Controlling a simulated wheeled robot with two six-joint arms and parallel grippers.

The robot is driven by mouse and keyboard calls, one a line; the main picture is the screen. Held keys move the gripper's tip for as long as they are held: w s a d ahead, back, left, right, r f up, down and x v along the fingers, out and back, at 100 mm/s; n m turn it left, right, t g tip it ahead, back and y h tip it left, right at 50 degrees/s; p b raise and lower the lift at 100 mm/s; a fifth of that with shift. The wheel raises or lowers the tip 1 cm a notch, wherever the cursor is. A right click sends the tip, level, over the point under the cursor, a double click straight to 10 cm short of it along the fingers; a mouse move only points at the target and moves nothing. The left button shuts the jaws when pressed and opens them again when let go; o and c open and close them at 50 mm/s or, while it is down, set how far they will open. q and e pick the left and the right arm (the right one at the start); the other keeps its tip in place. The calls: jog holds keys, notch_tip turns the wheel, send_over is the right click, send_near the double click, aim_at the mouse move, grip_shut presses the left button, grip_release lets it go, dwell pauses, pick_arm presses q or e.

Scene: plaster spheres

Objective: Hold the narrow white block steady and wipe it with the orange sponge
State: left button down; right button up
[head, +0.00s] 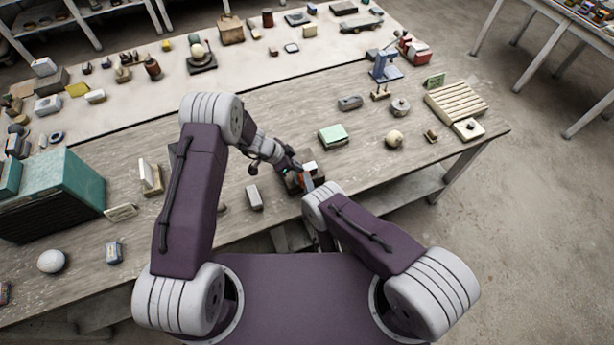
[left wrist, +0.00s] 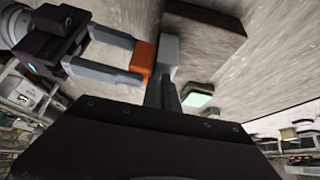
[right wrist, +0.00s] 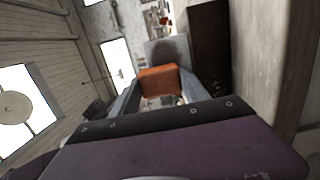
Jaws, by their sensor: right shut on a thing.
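The narrow white block (left wrist: 169,52) looks grey in shade in the left wrist view, upright just beyond my left fingertips. My left gripper (left wrist: 164,88) has its fingers close together at the block's lower end and appears shut on it. The orange sponge (right wrist: 160,80) is clamped between the fingers of my right gripper (right wrist: 158,92). In the left wrist view the sponge (left wrist: 145,58) is right beside the block; whether they touch is hard to tell. In the right wrist view the block (right wrist: 158,50) stands behind the sponge. In the head view my arms partly hide the work.
A dark brown block-like thing (right wrist: 209,45) is close beside the white block. A green crate (head: 60,195) stands at the left.

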jog(key=shift+r, duration=0.2)
jog(key=shift+w+f, duration=0.1)
jog(key=shift+f, duration=1.85)
jog(key=shift+c, duration=0.7)
jog(key=shift+s+d+r, duration=0.25)
jog(key=shift+s+r, duration=0.35)
jog(key=shift+r, duration=0.3)
jog(key=shift+w+r, duration=0.1)
